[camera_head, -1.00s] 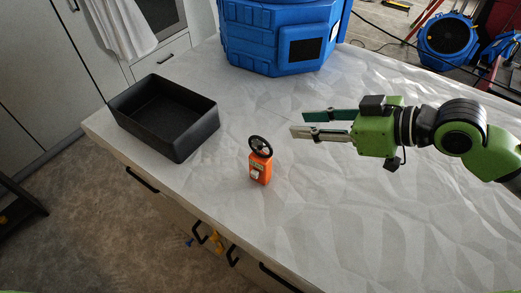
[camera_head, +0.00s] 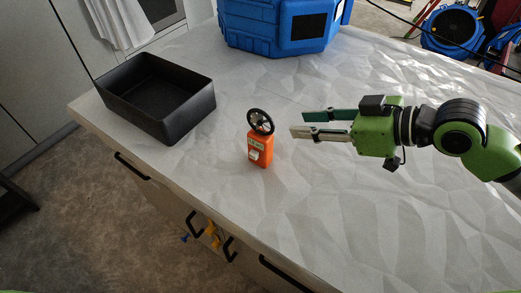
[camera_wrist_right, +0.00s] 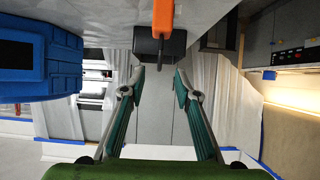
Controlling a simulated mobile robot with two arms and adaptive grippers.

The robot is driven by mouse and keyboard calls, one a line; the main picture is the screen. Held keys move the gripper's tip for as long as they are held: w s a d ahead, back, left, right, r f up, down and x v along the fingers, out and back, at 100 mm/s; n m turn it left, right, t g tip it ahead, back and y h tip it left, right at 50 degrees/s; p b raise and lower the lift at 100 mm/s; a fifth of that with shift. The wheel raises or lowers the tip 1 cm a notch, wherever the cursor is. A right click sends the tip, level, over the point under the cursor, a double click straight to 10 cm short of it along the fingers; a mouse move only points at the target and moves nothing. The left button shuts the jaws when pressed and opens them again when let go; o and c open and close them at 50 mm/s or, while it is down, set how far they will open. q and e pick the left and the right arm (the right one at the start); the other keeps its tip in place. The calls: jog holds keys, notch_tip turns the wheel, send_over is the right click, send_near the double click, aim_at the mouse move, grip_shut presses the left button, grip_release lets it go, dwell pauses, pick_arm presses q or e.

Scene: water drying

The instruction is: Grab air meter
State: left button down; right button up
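The air meter is an orange handheld device (camera_head: 260,150) with a black wheel-shaped fan on top. It stands upright on the white table, right of the black bin. My right gripper (camera_head: 299,124) comes in from the right with its fingers apart, pointing at the meter, and a short gap lies between them. In the right wrist view the open fingers (camera_wrist_right: 161,75) have nothing between them, and the orange meter body (camera_wrist_right: 163,18) shows upside down beyond the tips at the top. My left gripper is not in view.
An open black bin (camera_head: 202,112) stands at the table's left. A large blue machine (camera_head: 280,28) is at the back. The white crumpled-looking table top (camera_head: 300,210) is clear around the meter. The table's front edge with drawer handles is near.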

jog(key=p, duration=0.2)
send_near(249, 126)
jog(key=shift+w+a, duration=0.1)
jog(key=shift+w, duration=0.45)
jog(key=p+x, duration=0.2)
jog(key=x, duration=0.4)
jog(key=shift+s+f, duration=0.15)
jog(key=shift+f, duration=0.25)
grip_shut()
